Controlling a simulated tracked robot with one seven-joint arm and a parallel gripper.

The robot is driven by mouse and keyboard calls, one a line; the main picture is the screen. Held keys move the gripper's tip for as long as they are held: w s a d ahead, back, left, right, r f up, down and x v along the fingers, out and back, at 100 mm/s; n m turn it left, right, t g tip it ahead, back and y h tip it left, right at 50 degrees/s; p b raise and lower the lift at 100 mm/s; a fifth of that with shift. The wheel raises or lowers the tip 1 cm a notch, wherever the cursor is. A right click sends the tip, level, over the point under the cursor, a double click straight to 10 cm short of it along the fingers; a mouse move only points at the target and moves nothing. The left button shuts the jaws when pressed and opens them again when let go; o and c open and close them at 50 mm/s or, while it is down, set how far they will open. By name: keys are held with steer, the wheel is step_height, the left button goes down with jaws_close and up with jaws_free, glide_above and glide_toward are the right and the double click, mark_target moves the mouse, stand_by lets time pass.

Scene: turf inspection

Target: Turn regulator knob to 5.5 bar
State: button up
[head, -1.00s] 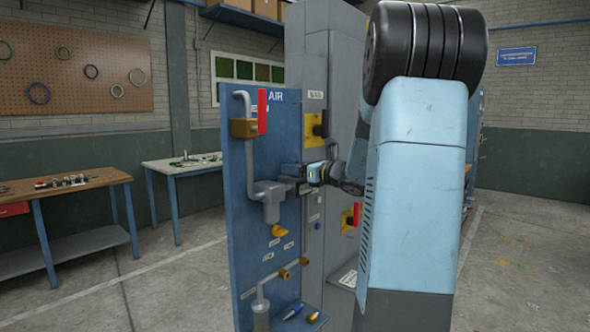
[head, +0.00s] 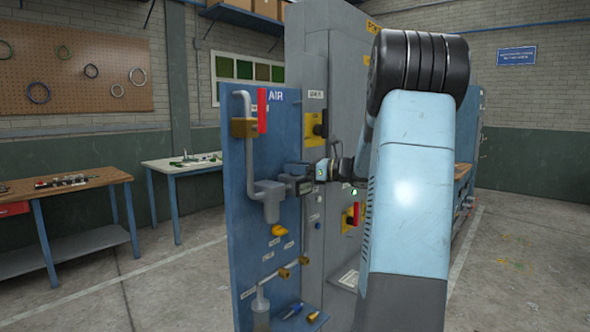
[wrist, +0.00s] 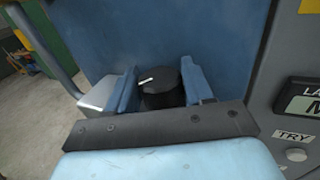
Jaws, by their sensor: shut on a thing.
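The regulator (head: 268,200) is a grey body on the blue AIR panel (head: 240,185). Its black knob (wrist: 160,92) shows in the wrist view, with a white pointer line on its top aimed toward the left. My gripper (head: 300,178) reaches the regulator from the right in the head view. In the wrist view its two blue fingers stand on either side of the knob, shut on it. The lower part of the knob is hidden behind my gripper's dark bar. I see no readable pressure scale or gauge value in either view.
A grey cabinet (head: 340,75) with a red switch (head: 356,214) stands close on the right. Tools lie on the panel's bottom shelf (head: 290,322).

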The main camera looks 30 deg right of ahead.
stand_by(0.3)
steer(key=o, duration=0.9)
steer(key=v, duration=1.3)
steer(key=shift+s+d, duration=0.15)
steer(key=shift+d, duration=0.2)
